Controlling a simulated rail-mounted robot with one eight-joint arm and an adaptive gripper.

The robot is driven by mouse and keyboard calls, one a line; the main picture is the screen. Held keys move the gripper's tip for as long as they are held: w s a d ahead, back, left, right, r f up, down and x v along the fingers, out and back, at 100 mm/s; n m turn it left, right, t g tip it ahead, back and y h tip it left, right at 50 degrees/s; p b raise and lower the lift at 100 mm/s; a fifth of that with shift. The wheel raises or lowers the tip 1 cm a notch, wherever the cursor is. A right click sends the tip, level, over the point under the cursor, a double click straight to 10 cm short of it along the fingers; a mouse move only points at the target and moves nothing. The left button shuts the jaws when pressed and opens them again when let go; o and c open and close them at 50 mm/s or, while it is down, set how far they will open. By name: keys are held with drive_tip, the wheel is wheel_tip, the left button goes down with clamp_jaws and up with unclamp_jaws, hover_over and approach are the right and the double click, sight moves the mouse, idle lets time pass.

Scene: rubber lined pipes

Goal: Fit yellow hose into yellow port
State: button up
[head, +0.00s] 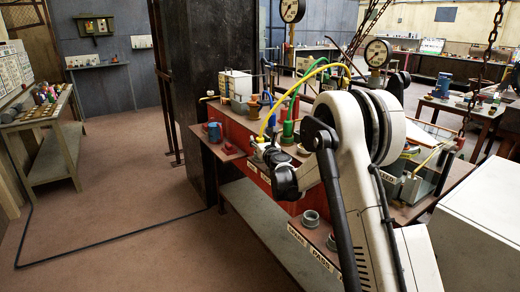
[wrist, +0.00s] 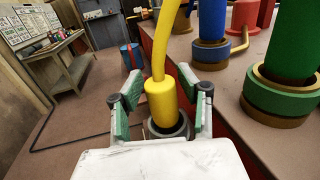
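The yellow hose (wrist: 166,45) comes down between my fingers in the wrist view and ends in a thick yellow fitting (wrist: 161,100). The fitting's lower end is at a dark grey ring-shaped port (wrist: 181,127), which shows around and behind it; how deep it sits is hidden by my gripper body. My gripper (wrist: 157,95) is open, with green-padded fingers on both sides of the fitting and gaps visible beside it. In the head view the yellow hose (head: 300,78) arches over the red bench, and my gripper (head: 262,150) is at its near end, partly hidden.
Blue (wrist: 211,30) and green (wrist: 293,45) hoses stand in collars to the right, close to my right finger. A blue-and-red can (wrist: 131,56) is beyond my left finger. The floor left of the red bench (head: 240,135) is clear. A chain (head: 490,45) hangs at the right.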

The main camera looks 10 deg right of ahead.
drive_tip(key=shift+w+a, duration=0.15)
drive_tip(key=shift+w, duration=1.1)
drive_tip(key=shift+c, duration=0.5)
clamp_jaws()
